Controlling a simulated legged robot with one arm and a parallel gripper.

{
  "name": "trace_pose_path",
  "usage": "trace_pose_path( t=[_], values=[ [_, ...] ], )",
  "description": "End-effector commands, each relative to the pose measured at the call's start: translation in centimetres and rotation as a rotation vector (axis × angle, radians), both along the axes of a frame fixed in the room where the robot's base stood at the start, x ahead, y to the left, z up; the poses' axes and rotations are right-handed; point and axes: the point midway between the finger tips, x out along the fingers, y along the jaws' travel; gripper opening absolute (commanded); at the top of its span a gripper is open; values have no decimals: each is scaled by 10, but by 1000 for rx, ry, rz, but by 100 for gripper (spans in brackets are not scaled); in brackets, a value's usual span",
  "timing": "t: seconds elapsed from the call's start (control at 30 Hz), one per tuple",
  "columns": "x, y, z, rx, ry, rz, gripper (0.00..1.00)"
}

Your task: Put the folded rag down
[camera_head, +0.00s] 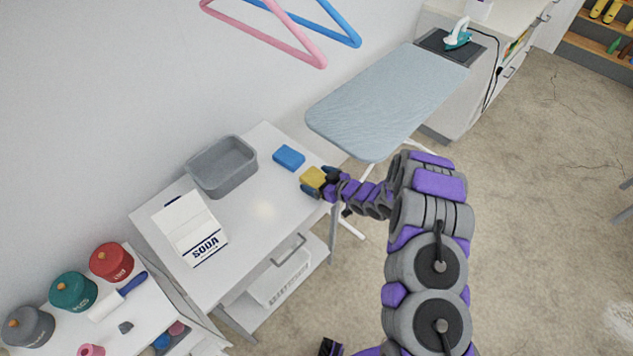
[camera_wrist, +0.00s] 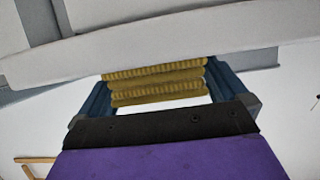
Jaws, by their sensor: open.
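The folded rag (camera_head: 312,178) is yellow and lies at the right end of the white table (camera_head: 262,215), near its edge. In the wrist view the rag (camera_wrist: 155,85) shows as several stacked ribbed layers between my two blue fingers. My gripper (camera_head: 318,183) is open around the rag, with the fingers close to its sides. Whether the rag fully rests on the tabletop is hard to tell. The gripper (camera_wrist: 160,92) also shows in the wrist view.
A blue block-shaped item (camera_head: 289,157) lies beside the rag. A grey bin (camera_head: 222,167) and a soda box (camera_head: 190,228) stand further left. An ironing board (camera_head: 390,100) is behind to the right. The tabletop's middle is clear.

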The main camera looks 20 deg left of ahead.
Motion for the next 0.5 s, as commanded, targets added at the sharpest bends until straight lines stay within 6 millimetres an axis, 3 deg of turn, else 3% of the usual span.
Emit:
trace_pose_path(
  t=[0.13, 0.5],
  values=[
    [0, 2, -1, -2, 0, -1, 99],
    [0, 3, -1, -4, 0, -1, 64]
  ],
)
